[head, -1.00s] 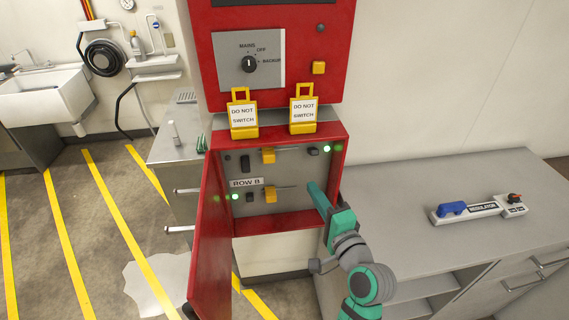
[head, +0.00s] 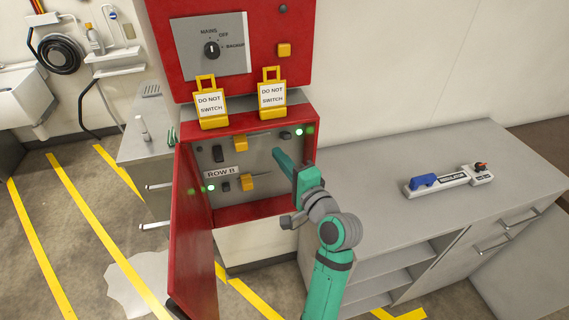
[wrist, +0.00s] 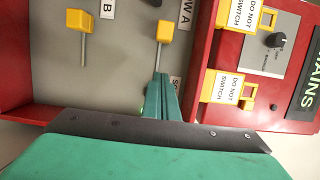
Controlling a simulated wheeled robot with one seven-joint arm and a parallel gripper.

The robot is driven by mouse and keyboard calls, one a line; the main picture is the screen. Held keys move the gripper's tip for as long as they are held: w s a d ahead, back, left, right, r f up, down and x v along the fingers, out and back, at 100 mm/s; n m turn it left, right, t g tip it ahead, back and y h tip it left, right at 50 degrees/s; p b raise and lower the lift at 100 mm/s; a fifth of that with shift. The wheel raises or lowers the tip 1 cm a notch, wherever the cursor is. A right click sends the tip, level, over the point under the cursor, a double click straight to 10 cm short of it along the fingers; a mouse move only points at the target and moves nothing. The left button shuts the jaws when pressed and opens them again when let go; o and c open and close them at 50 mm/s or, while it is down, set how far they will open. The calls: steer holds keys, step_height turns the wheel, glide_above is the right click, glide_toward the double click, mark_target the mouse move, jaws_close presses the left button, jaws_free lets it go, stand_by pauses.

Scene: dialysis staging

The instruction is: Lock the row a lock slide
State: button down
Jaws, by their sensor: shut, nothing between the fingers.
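The row A lock slide is the upper yellow knob (head: 240,143) in the open red cabinet. In the wrist view its knob (wrist: 165,30) sits at the far end of a slot running toward my fingers, beside a partly cut label ending "W A". The row B slide (head: 247,182) is the lower yellow knob, near the ROW B label (head: 220,172); it also shows in the wrist view (wrist: 79,20). My gripper (head: 281,158) is shut and empty, right of both knobs. In the wrist view its fingertips (wrist: 163,78) lie over the row A slot line, apart from the knob.
The cabinet door (head: 194,240) hangs open at the left. Two yellow DO NOT SWITCH tags (head: 211,104) (head: 272,94) hang above the opening, below the MAINS/BACKUP dial (head: 212,49).

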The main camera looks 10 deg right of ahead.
mark_target(241, 142)
steer(key=w+a, duration=0.3)
steer(key=a, duration=0.3)
steer(key=shift+w, duration=0.35)
